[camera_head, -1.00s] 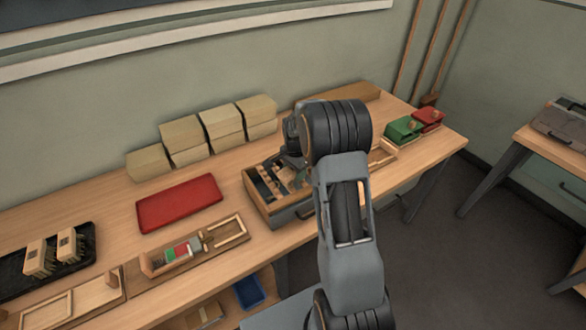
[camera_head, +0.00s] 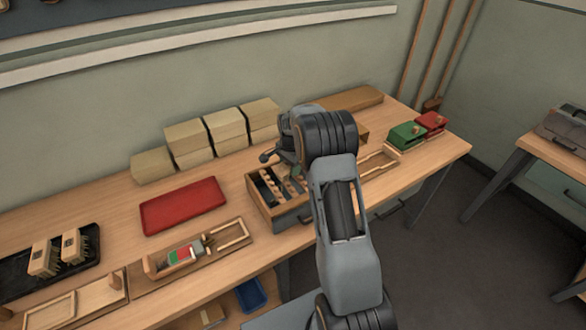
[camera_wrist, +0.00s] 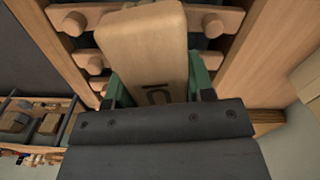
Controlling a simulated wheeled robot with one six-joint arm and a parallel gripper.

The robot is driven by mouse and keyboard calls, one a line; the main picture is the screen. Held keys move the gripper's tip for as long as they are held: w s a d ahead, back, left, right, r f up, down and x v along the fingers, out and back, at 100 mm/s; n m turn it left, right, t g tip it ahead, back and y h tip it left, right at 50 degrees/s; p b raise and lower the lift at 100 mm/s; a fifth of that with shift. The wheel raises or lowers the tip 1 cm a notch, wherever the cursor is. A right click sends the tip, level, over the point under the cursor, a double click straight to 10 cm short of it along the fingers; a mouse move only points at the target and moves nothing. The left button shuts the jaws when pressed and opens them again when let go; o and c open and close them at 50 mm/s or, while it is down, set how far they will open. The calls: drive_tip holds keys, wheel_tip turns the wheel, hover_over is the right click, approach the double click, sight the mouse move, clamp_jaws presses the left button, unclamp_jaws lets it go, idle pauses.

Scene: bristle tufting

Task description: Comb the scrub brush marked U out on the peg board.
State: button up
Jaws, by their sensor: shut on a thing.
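My gripper (camera_wrist: 158,85) is shut on a pale wooden scrub brush (camera_wrist: 145,40), its green jaw pads on both sides of the block. A dark mark on the block is partly cut off by the gripper body; it may be a U. The bristles are hidden beneath the block. Below the brush in the wrist view are wooden bars with round pegs (camera_wrist: 75,23), which look like the peg board. I cannot tell whether bristles touch the pegs. In the head view my arm covers part of the open wooden box (camera_head: 262,203) holding these pegs.
Two more brushes (camera_head: 42,258) stand on a black tray (camera_head: 15,277) at the left. A red tray (camera_head: 183,205) lies mid-bench. Cream blocks (camera_head: 225,122) are stacked by the wall. A green box (camera_head: 406,136) and a red box (camera_head: 431,122) stand at the right end.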

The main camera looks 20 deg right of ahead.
sight(298, 176)
drive_tip(key=shift+s+d+f+b, duration=0.15)
drive_tip(key=shift+s+b, duration=0.3)
drive_tip(key=shift+s, duration=0.9)
drive_tip(key=shift+s+d+f+b, duration=0.15)
drive_tip(key=shift+s+b, duration=0.25)
drive_tip(key=shift+s, duration=0.95)
drive_tip(key=shift+w+a+r+p, duration=0.15)
drive_tip(key=shift+w+p, duration=0.1)
drive_tip(key=shift+w, duration=1.1)
drive_tip(key=shift+w+a+r+p, duration=0.15)
drive_tip(key=shift+w+p, duration=0.15)
drive_tip(key=shift+w, duration=1.05)
drive_tip(key=shift+w+a+r+p, duration=0.15)
drive_tip(key=shift+w+p, duration=0.1)
drive_tip(key=shift+w, duration=1.1)
drive_tip(key=shift+c, duration=0.4)
wheel_tip(298, 176, up, 6)
drive_tip(key=p, duration=0.3)
drive_tip(key=shift+f+p, duration=0.1)
drive_tip(key=shift+p, duration=0.2)
